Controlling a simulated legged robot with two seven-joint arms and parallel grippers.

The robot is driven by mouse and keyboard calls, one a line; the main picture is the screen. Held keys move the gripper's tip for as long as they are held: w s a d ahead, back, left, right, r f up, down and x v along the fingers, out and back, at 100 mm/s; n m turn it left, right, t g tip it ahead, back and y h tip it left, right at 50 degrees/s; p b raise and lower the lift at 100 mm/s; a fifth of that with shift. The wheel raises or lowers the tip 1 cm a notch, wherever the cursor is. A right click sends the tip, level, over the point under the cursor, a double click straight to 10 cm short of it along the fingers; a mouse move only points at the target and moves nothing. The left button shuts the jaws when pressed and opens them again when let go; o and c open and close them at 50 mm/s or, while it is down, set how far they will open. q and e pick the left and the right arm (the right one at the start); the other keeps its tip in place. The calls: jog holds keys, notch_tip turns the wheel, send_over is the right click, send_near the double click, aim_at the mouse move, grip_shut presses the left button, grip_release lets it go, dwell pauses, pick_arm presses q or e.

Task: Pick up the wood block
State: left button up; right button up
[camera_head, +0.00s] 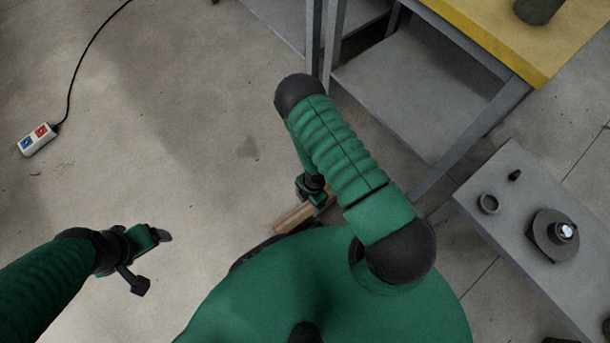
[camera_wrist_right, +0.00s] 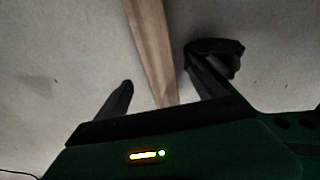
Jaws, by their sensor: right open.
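The wood block (camera_head: 293,218) is a long light-brown piece low down by the floor, partly hidden behind my right arm and body in the head view. In the right wrist view the wood block (camera_wrist_right: 152,50) runs from the top edge down between the two fingers. My right gripper (camera_wrist_right: 165,85) is open, with one dark finger on each side of the block. The left finger stands clear of it, and the right finger is closer to it. My left gripper (camera_head: 153,262) is over bare floor at the lower left, its two fingers spread apart and empty.
A yellow-topped table (camera_head: 535,68) with grey legs stands at the upper right. A low grey bench (camera_head: 520,200) at the right holds a ring (camera_head: 488,204) and a dark flanged part (camera_head: 552,236). A corded control box (camera_head: 38,140) lies on the floor at the left. Floor between is clear.

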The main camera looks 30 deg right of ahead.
jog(key=f+b, duration=0.1)
jog(key=f, duration=0.1)
jog(key=f+b, duration=0.1)
jog(key=f, duration=0.3)
jog(key=shift+a+f+b, duration=0.35)
jog(key=shift+b, duration=0.05)
jog(key=f+b, duration=0.4)
jog(key=f, duration=0.1)
jog(key=shift+a, duration=0.35)
pick_arm(q)
jog(key=s+x, duration=0.1)
jog(key=x, duration=0.7)
jog(key=shift+s+f, duration=0.2)
jog(key=shift+s, duration=0.2)
pick_arm(e)
jog(key=shift+c, duration=1)
pick_arm(q)
jog(key=shift+d, duration=0.1)
pick_arm(e)
jog(key=shift+r, duration=0.1)
grip_shut()
